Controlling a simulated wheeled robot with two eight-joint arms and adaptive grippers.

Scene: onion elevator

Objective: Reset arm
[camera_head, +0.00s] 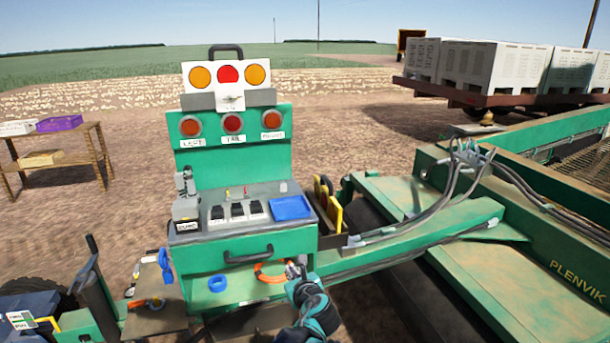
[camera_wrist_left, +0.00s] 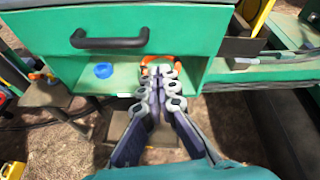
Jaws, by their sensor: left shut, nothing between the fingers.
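My left gripper (camera_head: 296,268) is shut and empty in front of the green control cabinet (camera_head: 245,247), near the right end of its open lower shelf. In the left wrist view, its fingers (camera_wrist_left: 159,72) are together and point at the shelf (camera_wrist_left: 122,80). An orange ring (camera_head: 268,272) lies on the shelf behind the fingertips and is partly hidden by them. It also shows in the left wrist view (camera_wrist_left: 152,60). A blue ring (camera_head: 217,283) lies to the left on the same shelf. My right gripper is in neither view.
A drawer with a black handle (camera_head: 248,256) is above the shelf. A blue tray (camera_head: 290,207) and switches sit on the cabinet top. Green machine beams (camera_head: 440,228) stand to the right. A wooden rack (camera_head: 62,158) stands at the far left, with open dirt around it.

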